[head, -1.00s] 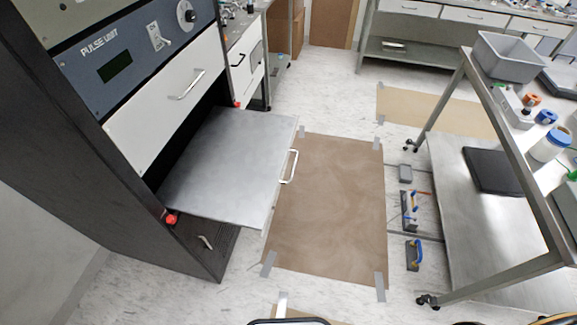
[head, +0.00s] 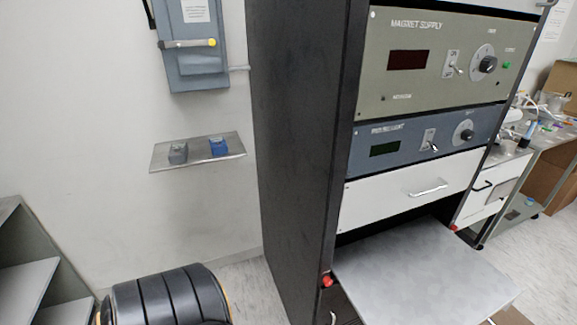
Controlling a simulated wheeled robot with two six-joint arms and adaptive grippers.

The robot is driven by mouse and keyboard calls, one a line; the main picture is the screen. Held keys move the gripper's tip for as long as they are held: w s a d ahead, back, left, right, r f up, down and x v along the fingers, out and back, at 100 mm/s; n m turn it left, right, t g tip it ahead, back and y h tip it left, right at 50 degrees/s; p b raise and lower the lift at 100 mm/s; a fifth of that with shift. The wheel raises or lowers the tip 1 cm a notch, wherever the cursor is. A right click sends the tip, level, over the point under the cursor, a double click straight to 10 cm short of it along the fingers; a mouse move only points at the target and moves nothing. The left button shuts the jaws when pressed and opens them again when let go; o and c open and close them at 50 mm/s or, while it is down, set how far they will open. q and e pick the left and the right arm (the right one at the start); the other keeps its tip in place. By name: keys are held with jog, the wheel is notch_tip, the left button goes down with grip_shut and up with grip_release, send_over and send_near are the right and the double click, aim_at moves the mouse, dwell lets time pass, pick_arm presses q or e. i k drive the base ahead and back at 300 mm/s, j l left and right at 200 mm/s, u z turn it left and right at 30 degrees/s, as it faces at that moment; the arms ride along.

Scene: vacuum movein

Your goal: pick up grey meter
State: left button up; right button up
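A small grey box-like object (head: 178,153), which looks like the grey meter, sits on the left part of a narrow metal wall shelf (head: 198,160) in the head view. A similar blue object (head: 218,147) sits to its right on the same shelf, with a gap between them. Neither of my grippers shows in this view.
A tall black rack (head: 298,130) stands right of the shelf, with a metal tray (head: 425,275) sticking out of its front. A grey switch box (head: 193,45) hangs above the shelf. Grey shelving (head: 25,265) stands at the lower left.

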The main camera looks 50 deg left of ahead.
aim_at(178, 153)
jog(key=k+j+u, duration=0.1)
jog(key=u, duration=2.4)
jog(key=i+j, duration=0.95)
jog(key=j, duration=0.15)
